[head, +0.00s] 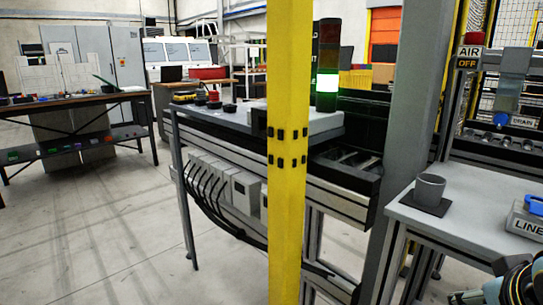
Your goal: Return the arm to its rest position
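Neither of my grippers can be made out in the head view. A dark and light-grey part with teal and coloured bits shows at the bottom right corner, cut off by the frame edge. It may be part of my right arm, but no fingertips can be seen on it. Nothing of my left arm shows. A grey cup (429,188) stands upright on a dark square pad (424,204) on the grey table (459,226) at the right.
A yellow post (281,220) and a grey post (408,130) stand in front. A label box (527,222) sits at the right table edge. Behind is a conveyor bench with a lit green stack light (327,82). A workbench (75,99) stands far left; the floor there is open.

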